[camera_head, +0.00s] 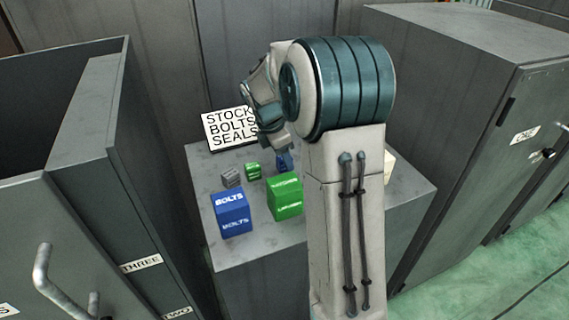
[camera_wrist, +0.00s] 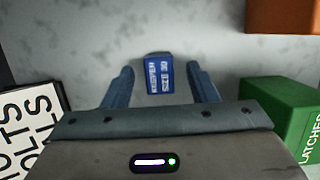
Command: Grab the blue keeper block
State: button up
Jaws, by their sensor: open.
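The blue keeper block (camera_wrist: 158,75), with white lettering, lies on the grey table top in the wrist view. My gripper (camera_wrist: 160,70) is open, with one blue finger on each side of the block and a visible gap on both sides. The fingers do not appear to touch it. In the head view a small blue shape (camera_head: 284,161) shows below my wrist, partly hidden by my arm. I cannot tell there how high my fingers are above the table.
A large blue BOLTS block (camera_head: 232,212), a large green block (camera_head: 285,198), a small green block (camera_head: 253,170) and a small grey block (camera_head: 230,177) share the table (camera_head: 240,252). A sign (camera_head: 230,129) stands behind. Grey cabinets flank the table. An orange-brown thing (camera_wrist: 283,15) shows in the wrist view.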

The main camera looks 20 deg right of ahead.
jog(key=c, duration=1.1)
